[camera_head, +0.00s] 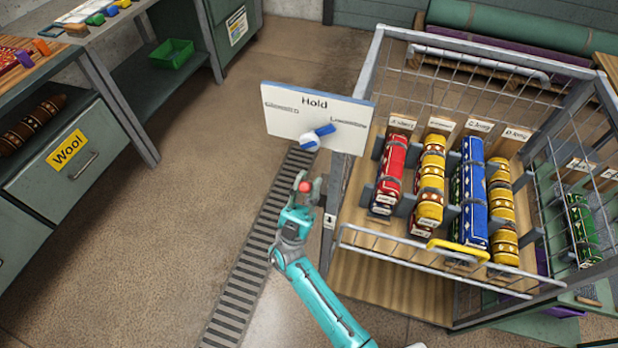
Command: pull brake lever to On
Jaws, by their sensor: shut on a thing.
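My teal arm reaches up from the bottom middle, and my gripper (305,188) is beside the left front post of the wire cart (345,232). It is shut on a small red knob (305,187), which looks like the end of the brake lever. The lever's shaft is hidden by my gripper. A small white plate (329,221) is on the cart post just right of my gripper. Its text is too small to read, so I cannot tell the lever's setting.
Above my gripper, a white panel (285,112) reads "Hold" and carries a blue-handled dial (318,136). The cart holds red, yellow and blue rolled rugs (471,200). A floor grate (255,250) runs beside it. A "Wool" drawer (68,150) stands left. The floor between is clear.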

